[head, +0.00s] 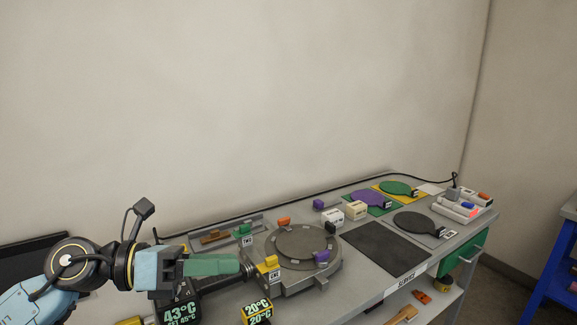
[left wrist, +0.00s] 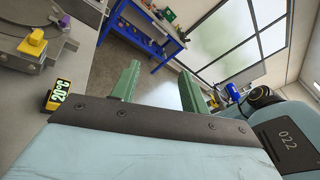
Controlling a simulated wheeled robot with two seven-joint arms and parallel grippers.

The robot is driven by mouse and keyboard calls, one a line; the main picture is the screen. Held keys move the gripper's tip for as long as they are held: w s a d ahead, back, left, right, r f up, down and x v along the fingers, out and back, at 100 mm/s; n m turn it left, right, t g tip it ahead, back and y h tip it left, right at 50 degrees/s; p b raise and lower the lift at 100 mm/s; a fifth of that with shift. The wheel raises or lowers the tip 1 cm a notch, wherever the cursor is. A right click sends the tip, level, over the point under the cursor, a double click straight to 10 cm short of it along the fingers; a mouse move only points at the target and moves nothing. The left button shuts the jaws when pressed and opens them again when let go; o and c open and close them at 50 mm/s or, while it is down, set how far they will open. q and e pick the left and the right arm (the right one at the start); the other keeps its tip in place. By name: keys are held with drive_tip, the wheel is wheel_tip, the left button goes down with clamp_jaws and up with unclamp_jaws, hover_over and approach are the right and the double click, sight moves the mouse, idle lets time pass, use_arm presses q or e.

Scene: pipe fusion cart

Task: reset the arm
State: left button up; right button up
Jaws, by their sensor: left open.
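My left gripper (head: 236,265) has green fingers and reaches in from the lower left in the head view, in front of the cart's left part. In the left wrist view its two fingers (left wrist: 163,78) stand wide apart with nothing between them. It is open and empty. In the head view its fingertips are close to the round grey fixture (head: 303,246) and the yellow block; I cannot tell the gap in depth. My right gripper is in neither view.
The grey cart (head: 375,280) carries a dark mat (head: 385,248), green and purple paddles and small blocks. Temperature displays (head: 180,312) stand below my left gripper. A blue rack (head: 555,265) is at the right. The wall above the cart is bare.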

use_arm(q)
drive_tip(key=w+a+n+t+y, duration=0.1)
drive_tip(key=a+n+t+y, duration=0.2)
drive_tip(key=n+t, duration=0.7)
drive_tip(key=w+a+n+t+y, duration=0.1)
drive_tip(key=a+n+t+y, duration=0.1)
drive_tip(key=n+t, duration=0.8)
drive_tip(key=s+a+f+n+g+y, duration=0.2)
drive_tip(key=a+f+n+g+y, duration=0.3)
drive_tip(key=f+n, duration=0.35)
drive_tip(key=s+a+f+n+g+y, duration=0.35)
drive_tip(key=f+n+y, duration=0.4)
drive_tip(key=n, duration=0.25)
drive_tip(key=s+d+f+n+g+h, duration=0.1)
drive_tip(key=s+f+n+g, duration=0.1)
drive_tip(key=s+f+g, duration=0.6)
drive_tip(key=s+d+f+n+g, duration=0.1)
drive_tip(key=s+f+n+g, duration=0.2)
drive_tip(key=s+f, duration=0.55)
drive_tip(key=s+f+g, duration=0.1)
drive_tip(key=s+f, duration=0.2)
drive_tip(key=f, duration=0.9)
drive_tip(key=s+f+g, duration=0.1)
drive_tip(key=s+f, duration=0.1)
drive_tip(key=f, duration=1)
drive_tip(key=s+a+f, duration=0.3)
drive_tip(key=s+f, duration=1)
drive_tip(key=s, duration=0.2)
drive_tip(key=shift+s+m+g, duration=0.35)
drive_tip(key=shift+g, duration=0.1)
